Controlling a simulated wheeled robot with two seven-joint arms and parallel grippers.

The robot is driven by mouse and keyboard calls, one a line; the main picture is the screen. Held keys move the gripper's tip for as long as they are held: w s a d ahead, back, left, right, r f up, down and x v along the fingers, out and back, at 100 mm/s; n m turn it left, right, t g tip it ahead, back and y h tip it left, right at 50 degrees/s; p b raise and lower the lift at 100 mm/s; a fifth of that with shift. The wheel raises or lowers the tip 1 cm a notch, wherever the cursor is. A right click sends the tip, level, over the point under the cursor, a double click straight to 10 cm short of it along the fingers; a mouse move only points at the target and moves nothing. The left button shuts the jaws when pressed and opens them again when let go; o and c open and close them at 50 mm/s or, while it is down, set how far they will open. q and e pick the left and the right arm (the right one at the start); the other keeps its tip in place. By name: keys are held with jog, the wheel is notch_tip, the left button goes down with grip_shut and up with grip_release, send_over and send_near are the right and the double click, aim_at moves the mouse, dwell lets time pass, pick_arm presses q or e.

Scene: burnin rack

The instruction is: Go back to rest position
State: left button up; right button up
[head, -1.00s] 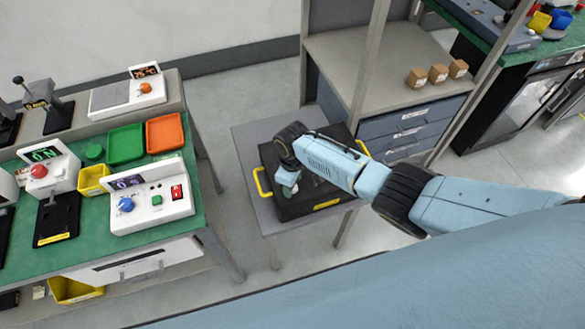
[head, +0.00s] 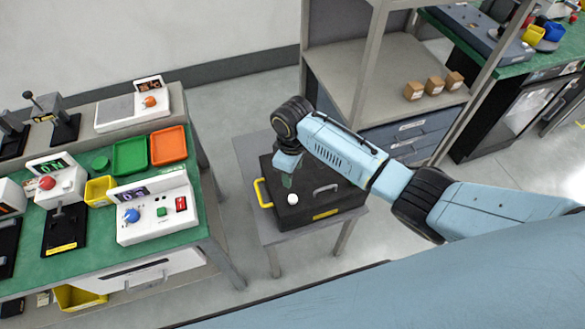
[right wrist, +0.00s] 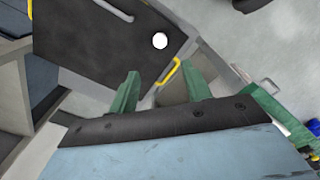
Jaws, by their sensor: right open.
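My right arm reaches in from the right in the head view. Its gripper (head: 288,180) hangs above the dark case. In the right wrist view the two green fingers (right wrist: 160,92) stand apart with nothing between them, so it is open and empty. The black case (head: 318,206) lies on a small grey table, with a yellow handle at its left end. A small white round thing (head: 293,199) is on the case's top, and it also shows in the right wrist view (right wrist: 160,41), apart from the fingers. My left gripper is not in view.
The grey table (head: 249,165) stands in the aisle. A green workbench (head: 202,192) with devices and trays is at left. A shelf rack (head: 385,70) with several small boxes (head: 434,85) stands behind. Floor is clear between workbench and table.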

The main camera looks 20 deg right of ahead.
dwell(0.3)
jog(key=s+a+m+t+y, duration=0.1)
jog(key=s+a+m+y, duration=0.15)
jog(key=s, duration=1.05)
jog(key=s+d+r+m+t+h, duration=0.25)
jog(key=s+d+r+m, duration=0.35)
jog(key=s+d, duration=0.55)
notch_tip(320, 180, down, 29)
jog(key=s+n+g+b, duration=0.1)
jog(key=s+b, duration=0.2)
jog(key=b, duration=0.2)
jog(key=s+d+f+g+b, duration=0.1)
jog(key=s+f+b, duration=0.3)
jog(key=s+f, duration=1.2)
notch_tip(320, 180, down, 3)
jog(key=shift+d+r, duration=0.1)
jog(key=shift+d, duration=0.45)
